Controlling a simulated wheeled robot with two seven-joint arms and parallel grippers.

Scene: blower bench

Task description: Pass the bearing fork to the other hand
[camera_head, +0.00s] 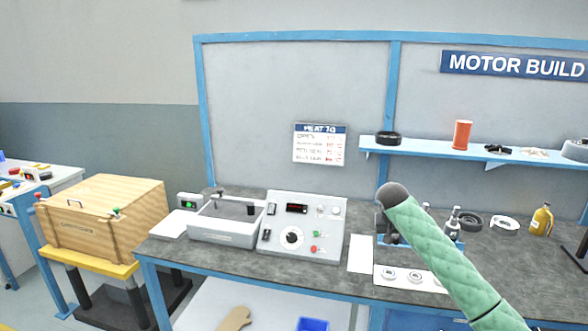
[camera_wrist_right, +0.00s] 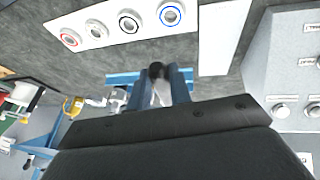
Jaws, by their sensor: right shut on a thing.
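My right arm, in a green padded sleeve, comes in from the lower right of the head view. My right gripper (camera_head: 388,233) points down over the bench from its dark grey end. In the wrist view the blue fingers of my right gripper (camera_wrist_right: 162,90) are shut on a narrow thing with a dark rounded tip, likely the bearing fork (camera_wrist_right: 157,72). Its shape is mostly hidden by the fingers and the black palm. In the head view I cannot make the fork out behind the arm. My left gripper is in neither view.
A control box (camera_head: 303,224) and a grey tray (camera_head: 227,236) stand left on the bench. A white sheet with several rings (camera_head: 408,278) lies near the front edge. A yellow bottle (camera_head: 542,220) stands at the right. A wooden crate (camera_head: 105,220) is far left.

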